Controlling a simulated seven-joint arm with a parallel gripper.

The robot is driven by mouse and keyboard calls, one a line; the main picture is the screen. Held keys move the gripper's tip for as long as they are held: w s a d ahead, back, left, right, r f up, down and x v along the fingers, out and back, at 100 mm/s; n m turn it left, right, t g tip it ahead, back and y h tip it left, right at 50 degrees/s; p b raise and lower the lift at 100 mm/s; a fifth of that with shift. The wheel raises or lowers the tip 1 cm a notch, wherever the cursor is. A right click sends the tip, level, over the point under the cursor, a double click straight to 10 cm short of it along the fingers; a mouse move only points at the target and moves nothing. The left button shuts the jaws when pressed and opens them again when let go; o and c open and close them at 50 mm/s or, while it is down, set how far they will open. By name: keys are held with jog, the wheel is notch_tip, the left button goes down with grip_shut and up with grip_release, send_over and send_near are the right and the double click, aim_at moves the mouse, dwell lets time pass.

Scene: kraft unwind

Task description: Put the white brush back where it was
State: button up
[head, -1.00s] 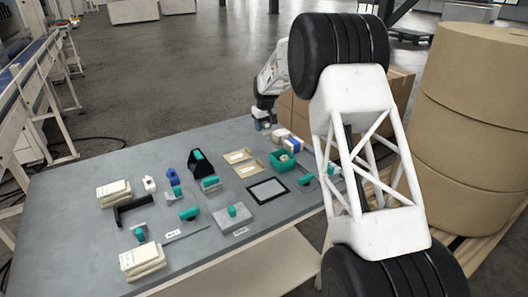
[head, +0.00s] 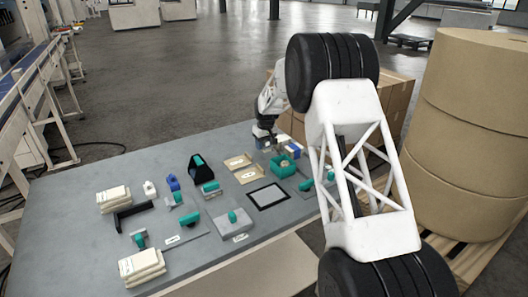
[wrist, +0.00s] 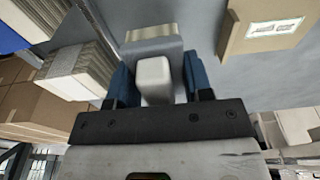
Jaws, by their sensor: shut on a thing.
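My gripper (wrist: 153,88) has its blue fingers on both sides of the white handle of the white brush (wrist: 154,76). It is shut on this handle. A grey body and a pale ribbed edge of the brush show beyond the handle in the wrist view. In the head view, my gripper (head: 265,143) is over the far right part of the grey table (head: 75,225), behind the tan trays. The brush is hard to make out there. I cannot tell whether it touches the table.
A white, ribbed block (wrist: 78,72) lies left of the brush, with blue beyond it. A labelled tan tray (wrist: 262,28) lies to the right. A teal tray (head: 284,166) and a black-framed panel (head: 267,195) are near. Several teal-handled tools lie further left.

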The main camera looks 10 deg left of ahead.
aim_at(264, 156)
jog(key=shift+f, duration=0.1)
jog(key=shift+f, duration=1.75)
jog(key=shift+f, duration=0.15)
jog(key=o, duration=1.1)
jog(key=shift+c, duration=0.2)
jog(key=r, duration=0.8)
jog(key=s+d+r, duration=0.1)
jog(key=r, duration=0.3)
jog(key=shift+r, duration=0.1)
